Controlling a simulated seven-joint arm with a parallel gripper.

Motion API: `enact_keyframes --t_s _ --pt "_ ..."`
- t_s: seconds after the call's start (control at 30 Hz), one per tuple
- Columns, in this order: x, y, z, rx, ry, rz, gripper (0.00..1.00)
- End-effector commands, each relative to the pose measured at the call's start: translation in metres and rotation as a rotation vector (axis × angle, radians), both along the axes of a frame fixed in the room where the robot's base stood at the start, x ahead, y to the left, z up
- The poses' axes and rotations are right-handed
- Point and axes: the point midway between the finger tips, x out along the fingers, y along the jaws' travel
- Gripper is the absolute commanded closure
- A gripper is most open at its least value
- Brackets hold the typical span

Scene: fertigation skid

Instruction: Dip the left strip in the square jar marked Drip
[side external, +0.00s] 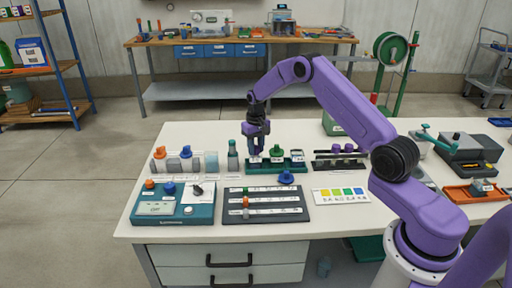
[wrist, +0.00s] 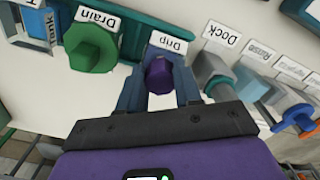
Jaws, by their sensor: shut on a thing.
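My gripper (side external: 257,143) is over the left end of the green rack (side external: 297,166), pointing down. In the wrist view my gripper (wrist: 160,82) has its two blue-grey fingers closed on a purple piece (wrist: 158,75), which looks like the top of a strip. The white label Drip (wrist: 167,42) lies just beyond that piece. The square jar itself and the strip's lower end are hidden by the gripper, so I cannot tell whether the strip is inside the jar.
A green-topped item (side external: 277,151) stands close on the right, beside the label Drain (wrist: 98,17) in the wrist view. A grey-green bottle (side external: 232,155) and orange and blue-topped items (side external: 159,153) stand left. A dark board (side external: 265,214) lies in front.

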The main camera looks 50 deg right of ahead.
Motion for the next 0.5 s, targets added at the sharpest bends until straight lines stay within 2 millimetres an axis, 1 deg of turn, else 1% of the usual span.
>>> enact_keyframes --t_s 0.5 --pt "0.000 0.000 0.033 0.000 -0.001 0.000 0.95"
